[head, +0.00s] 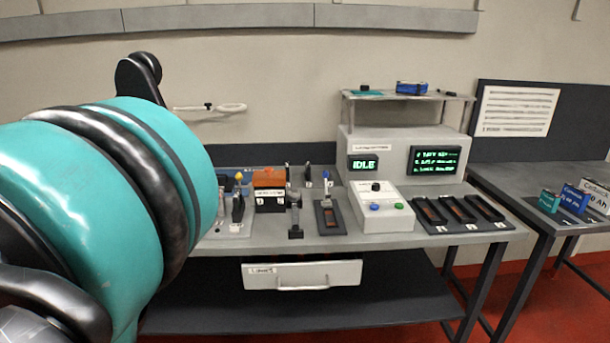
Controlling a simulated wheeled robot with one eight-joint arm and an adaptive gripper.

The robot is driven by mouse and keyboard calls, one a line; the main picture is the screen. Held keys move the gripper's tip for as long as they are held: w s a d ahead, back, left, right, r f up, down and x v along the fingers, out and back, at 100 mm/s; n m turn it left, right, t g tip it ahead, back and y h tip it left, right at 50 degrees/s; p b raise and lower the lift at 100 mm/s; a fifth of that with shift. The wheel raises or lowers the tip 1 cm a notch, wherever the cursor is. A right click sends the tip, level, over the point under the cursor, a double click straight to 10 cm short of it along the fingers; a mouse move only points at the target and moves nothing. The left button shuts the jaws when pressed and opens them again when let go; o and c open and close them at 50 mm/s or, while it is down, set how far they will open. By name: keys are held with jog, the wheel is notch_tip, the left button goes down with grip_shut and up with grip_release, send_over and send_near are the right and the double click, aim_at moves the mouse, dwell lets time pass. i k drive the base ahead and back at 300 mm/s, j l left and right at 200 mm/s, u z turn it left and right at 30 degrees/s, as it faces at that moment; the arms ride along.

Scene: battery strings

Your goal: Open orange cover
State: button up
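The orange cover (269,178) sits on top of a black box (270,203) with a white label, on the left half of the workbench. It appears to lie closed on the box, though the detail is small. My teal and black arm fills the left of the head view and hides the bench's left end. My gripper is not in this view.
Clamps and a black tray (331,215) stand just right of the box. Further right are a button panel (378,208), several dark slots and a grey console (403,152) reading IDLE. A drawer (302,275) hangs below. A second table (560,180) holds batteries.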

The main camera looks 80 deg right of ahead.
aim_at(261, 178)
jog(key=z, duration=2)
